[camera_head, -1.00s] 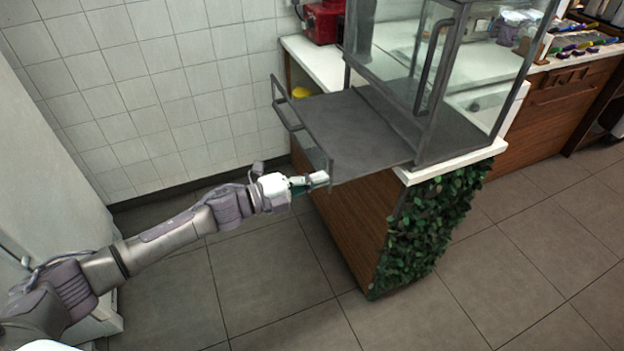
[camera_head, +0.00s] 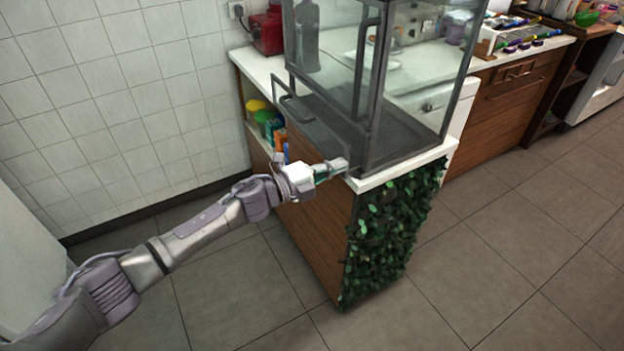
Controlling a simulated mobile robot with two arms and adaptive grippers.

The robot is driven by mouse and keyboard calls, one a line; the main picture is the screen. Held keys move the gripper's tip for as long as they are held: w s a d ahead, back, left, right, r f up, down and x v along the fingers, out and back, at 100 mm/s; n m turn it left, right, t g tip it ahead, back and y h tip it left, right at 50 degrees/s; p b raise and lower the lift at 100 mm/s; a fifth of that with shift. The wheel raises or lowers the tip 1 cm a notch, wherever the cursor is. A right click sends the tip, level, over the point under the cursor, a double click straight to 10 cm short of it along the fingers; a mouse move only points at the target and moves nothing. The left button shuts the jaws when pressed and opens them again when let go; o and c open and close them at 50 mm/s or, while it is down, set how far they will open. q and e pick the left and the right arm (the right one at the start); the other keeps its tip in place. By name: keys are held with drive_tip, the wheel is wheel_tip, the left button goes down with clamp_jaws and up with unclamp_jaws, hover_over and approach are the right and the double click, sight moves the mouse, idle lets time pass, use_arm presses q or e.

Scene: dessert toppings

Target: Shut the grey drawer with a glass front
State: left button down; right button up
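The grey drawer with a glass front (camera_head: 312,127) is at the bottom of a glass display case (camera_head: 400,90) on a white counter. Only a short part of it sticks out of the case on the left. Its dark handle (camera_head: 290,104) faces left. My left gripper (camera_head: 335,169) is at the near lower corner of the drawer front, at or very close to it. Whether it touches is hard to tell, and its fingers are too small to read as open or shut. My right gripper is not in view.
The white counter (camera_head: 260,66) carries a red appliance (camera_head: 267,33). Coloured items stand on a shelf below the drawer's left side. Green leaves (camera_head: 385,240) cover the counter's end. The tiled floor (camera_head: 240,290) in front is clear.

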sight(355, 158)
use_arm(q)
drive_tip(key=b+x, duration=0.2)
drive_tip(key=x, duration=0.3)
drive_tip(key=shift+w+d+r, duration=0.1)
drive_tip(key=shift+r, duration=0.1)
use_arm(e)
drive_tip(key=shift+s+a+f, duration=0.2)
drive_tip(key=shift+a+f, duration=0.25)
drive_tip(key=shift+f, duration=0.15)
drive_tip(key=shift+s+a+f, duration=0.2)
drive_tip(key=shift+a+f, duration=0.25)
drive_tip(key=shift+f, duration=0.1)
use_arm(q)
drive_tip(key=shift+r, duration=0.1)
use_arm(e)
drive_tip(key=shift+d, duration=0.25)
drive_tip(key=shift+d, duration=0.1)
